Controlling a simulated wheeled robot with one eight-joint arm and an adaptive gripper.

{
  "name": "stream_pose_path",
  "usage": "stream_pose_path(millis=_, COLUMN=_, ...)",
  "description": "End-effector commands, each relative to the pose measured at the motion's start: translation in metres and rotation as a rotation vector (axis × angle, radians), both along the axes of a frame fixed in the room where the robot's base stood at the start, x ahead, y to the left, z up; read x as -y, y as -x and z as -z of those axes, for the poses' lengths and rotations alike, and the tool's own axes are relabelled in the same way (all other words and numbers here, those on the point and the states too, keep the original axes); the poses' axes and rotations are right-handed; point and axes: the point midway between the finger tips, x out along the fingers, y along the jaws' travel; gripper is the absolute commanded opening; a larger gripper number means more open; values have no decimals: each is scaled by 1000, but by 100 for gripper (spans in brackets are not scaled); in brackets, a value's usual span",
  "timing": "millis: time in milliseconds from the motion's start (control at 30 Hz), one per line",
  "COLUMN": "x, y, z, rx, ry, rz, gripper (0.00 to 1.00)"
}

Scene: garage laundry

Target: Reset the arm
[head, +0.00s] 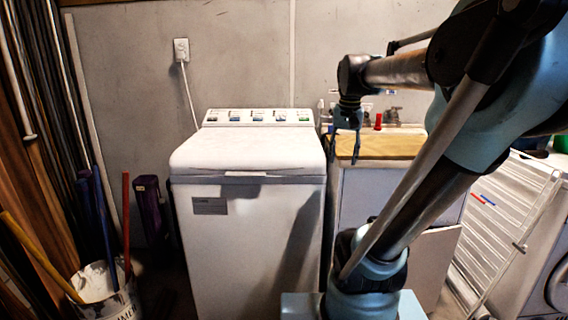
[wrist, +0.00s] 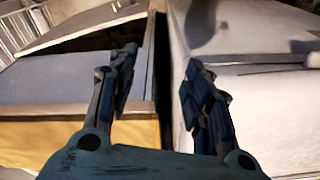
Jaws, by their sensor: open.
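My gripper (head: 346,146) hangs at the end of my arm in the head view, pointing down in front of the sink cabinet, just right of the white washing machine (head: 248,178). In the wrist view my gripper (wrist: 160,88) shows its two fingers spread apart with nothing between them. Behind the fingers is the dark gap between the cabinet and the washing machine, whose lid fills the right side of the wrist view (wrist: 260,100). My arm crosses the right half of the head view and hides part of the cabinet.
A cabinet with a wooden top (head: 385,146) stands right of the washer, with a red item (head: 378,121) at its back. A white drying rack (head: 505,220) leans at the right. A bucket (head: 108,300) with poles stands at the lower left. The washer's lid top is clear.

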Motion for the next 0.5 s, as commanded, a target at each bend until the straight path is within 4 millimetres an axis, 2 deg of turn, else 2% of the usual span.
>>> stream_pose_path(millis=33, x=0, y=16, z=18, rx=4, ry=4, rz=-25, gripper=46)
stream_pose_path(millis=300, x=0, y=86, z=114, rx=28, ry=29, rz=-171, gripper=46)
stream_pose_path(millis=500, x=0, y=125, z=174, rx=43, ry=46, rz=-258, gripper=46)
